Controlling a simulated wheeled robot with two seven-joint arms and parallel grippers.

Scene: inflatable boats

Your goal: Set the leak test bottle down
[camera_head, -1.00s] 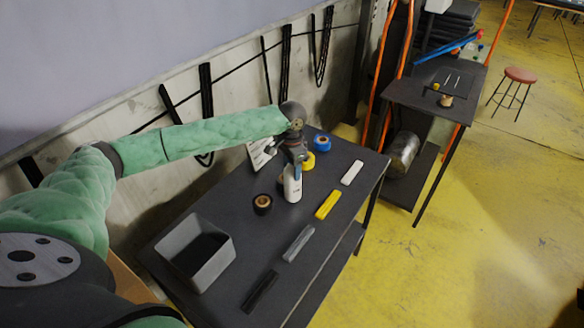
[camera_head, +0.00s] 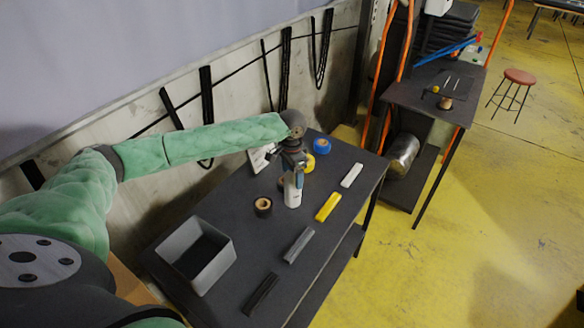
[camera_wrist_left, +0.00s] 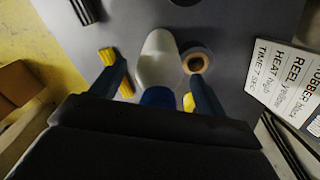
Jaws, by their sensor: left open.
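The leak test bottle (camera_head: 293,194) is white with a blue top and stands upright on the dark table (camera_head: 225,190), as far as the head view shows. In the left wrist view the bottle (camera_wrist_left: 158,62) sits between the two fingers, its blue top nearest the palm. My left gripper (camera_head: 294,172) is open around the bottle's upper part. It also shows in the left wrist view (camera_wrist_left: 158,88), with a finger on each side of the bottle. My right gripper is not in view.
Yellow (camera_head: 328,206), white (camera_head: 352,174), grey (camera_head: 299,245) and black (camera_head: 260,295) bars line the right edge. A grey bin (camera_head: 222,262) stands at the near left. A blue roll (camera_head: 321,145) and a written sign (camera_wrist_left: 286,78) are behind.

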